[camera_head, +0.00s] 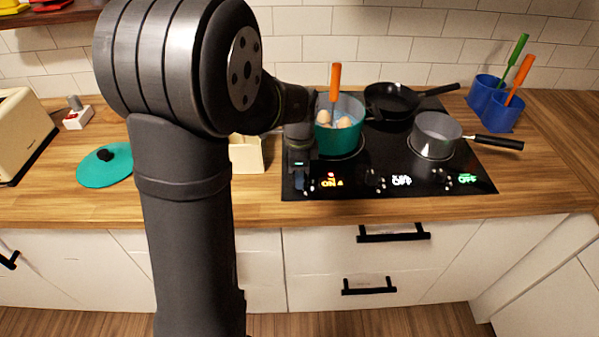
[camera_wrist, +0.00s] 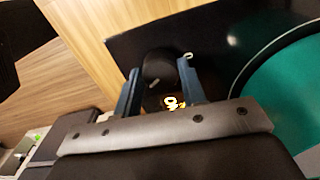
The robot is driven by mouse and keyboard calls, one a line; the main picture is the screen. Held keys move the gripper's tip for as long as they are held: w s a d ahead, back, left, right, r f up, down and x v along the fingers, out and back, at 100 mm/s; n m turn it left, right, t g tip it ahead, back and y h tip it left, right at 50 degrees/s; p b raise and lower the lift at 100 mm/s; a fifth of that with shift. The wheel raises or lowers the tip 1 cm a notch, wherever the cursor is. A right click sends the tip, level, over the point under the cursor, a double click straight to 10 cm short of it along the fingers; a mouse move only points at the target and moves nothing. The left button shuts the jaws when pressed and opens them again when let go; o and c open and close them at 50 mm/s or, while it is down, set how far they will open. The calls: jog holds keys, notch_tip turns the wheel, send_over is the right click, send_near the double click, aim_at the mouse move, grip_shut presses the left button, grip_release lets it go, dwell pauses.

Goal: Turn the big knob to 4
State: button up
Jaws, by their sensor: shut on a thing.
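A round black knob (camera_wrist: 158,67) sits between the two blue-grey fingers of my gripper (camera_wrist: 158,82) in the wrist view, and the gripper is shut on it. In the head view, my gripper (camera_head: 303,186) reaches down to the front left of the black stove (camera_head: 345,186), and it largely hides this knob. The orange display (camera_head: 332,183) beside it reads "ON 4". It is partly covered by a finger in the wrist view. The middle knob (camera_head: 375,180) and right knob (camera_head: 442,178) are free, with displays reading "OFF".
A teal pot (camera_head: 335,143) with egg-like things and an orange-handled utensil stands close behind my gripper. A black pan (camera_head: 392,100) and grey saucepan (camera_head: 436,135) stand on the stove. A teal lid (camera_head: 106,165) lies on the counter at left.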

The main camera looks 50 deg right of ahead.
jog(key=shift+m, duration=1)
jog(key=o, duration=1)
notch_tip(320, 180, up, 17)
jog(key=shift+r, duration=0.2)
jog(key=shift+f, duration=0.15)
